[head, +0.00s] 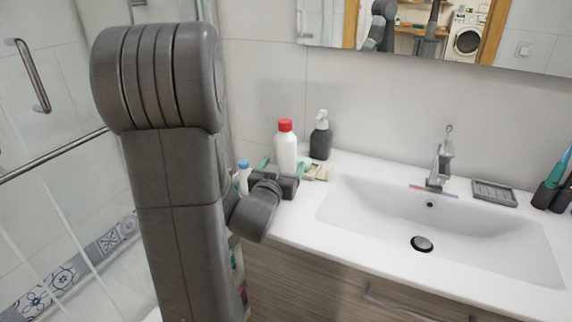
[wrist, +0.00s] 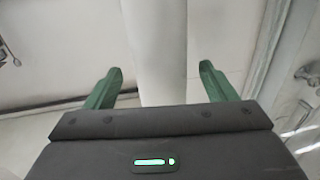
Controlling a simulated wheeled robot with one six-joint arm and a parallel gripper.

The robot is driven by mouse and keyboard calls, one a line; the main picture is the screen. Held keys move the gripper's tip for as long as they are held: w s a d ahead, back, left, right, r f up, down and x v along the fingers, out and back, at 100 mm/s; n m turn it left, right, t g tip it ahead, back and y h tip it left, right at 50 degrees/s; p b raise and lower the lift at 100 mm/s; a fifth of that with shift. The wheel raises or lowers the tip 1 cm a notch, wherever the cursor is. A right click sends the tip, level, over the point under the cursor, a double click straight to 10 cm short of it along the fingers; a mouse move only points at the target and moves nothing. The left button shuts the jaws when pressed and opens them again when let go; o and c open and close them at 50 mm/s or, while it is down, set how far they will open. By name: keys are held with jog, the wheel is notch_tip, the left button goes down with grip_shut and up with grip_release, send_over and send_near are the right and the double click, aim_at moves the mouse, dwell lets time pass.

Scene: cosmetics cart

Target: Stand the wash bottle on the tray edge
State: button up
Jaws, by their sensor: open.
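A white bottle with a red cap (head: 286,148) stands upright at the left end of the white washbasin counter; I take it as the wash bottle. My gripper (head: 285,168) is at its near side, low against the counter. In the wrist view, my gripper (wrist: 161,70) has its two green fingers apart, with the white bottle body (wrist: 155,35) between them. Gaps show on both sides of it. The bottle's lower part is hidden by my gripper. I cannot make out a tray edge for certain.
A dark pump bottle (head: 321,136) stands just right of the white bottle. Small beige items (head: 318,172) lie beside it. A blue-capped bottle (head: 244,176) is to the left, partly behind my arm. The sink basin (head: 385,208), faucet (head: 440,162) and soap dish (head: 494,193) are farther right.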

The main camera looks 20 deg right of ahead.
jog(key=shift+p+x, duration=0.7)
jog(key=shift+x, duration=1.9)
jog(key=shift+d+f, duration=0.1)
jog(key=shift+f, duration=0.05)
jog(key=c, duration=1.4)
